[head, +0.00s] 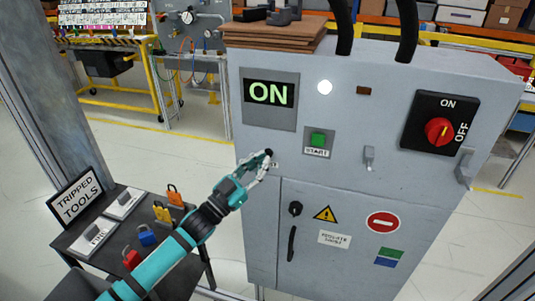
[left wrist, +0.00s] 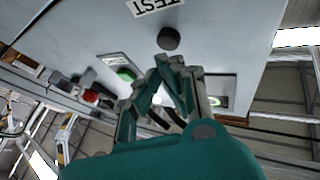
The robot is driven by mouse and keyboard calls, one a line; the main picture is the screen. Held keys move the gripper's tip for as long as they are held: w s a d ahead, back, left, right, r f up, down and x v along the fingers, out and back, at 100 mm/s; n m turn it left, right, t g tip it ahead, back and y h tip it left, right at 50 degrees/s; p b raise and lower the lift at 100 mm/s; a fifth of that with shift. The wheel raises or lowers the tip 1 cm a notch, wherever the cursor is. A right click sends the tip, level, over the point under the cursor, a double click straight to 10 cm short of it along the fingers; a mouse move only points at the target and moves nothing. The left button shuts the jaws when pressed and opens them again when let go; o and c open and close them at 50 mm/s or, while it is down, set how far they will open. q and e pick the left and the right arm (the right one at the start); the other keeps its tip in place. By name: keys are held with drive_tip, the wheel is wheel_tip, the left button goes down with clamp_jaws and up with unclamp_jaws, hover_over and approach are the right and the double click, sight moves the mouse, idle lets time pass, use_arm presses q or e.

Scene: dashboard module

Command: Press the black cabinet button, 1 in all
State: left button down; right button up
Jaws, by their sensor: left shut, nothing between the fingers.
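The black button (left wrist: 168,39) is a short round knob on the grey cabinet (head: 335,110), beside a label reading TEST (left wrist: 157,6) in the left wrist view. In the head view the button (head: 269,152) shows as a small dark spot at the fingertips, with its label mostly hidden. My left gripper (head: 264,160) is shut and empty, with its fingertips at the button; it also shows in the left wrist view (left wrist: 172,62). I cannot tell whether the tips touch the button. My right gripper is not in view.
The cabinet front carries a lit ON display (head: 270,94), a green START button (head: 318,139) and a red rotary switch (head: 439,132). A black table (head: 108,246) with a TRIPPED TOOLS sign (head: 76,196) and several padlocks stands at the lower left, near my arm.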

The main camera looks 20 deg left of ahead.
use_arm(q)
drive_tip(key=s+p, duration=0.2)
drive_tip(key=s, duration=0.3)
drive_tip(key=shift+w+a, duration=0.1)
idle(0.7)
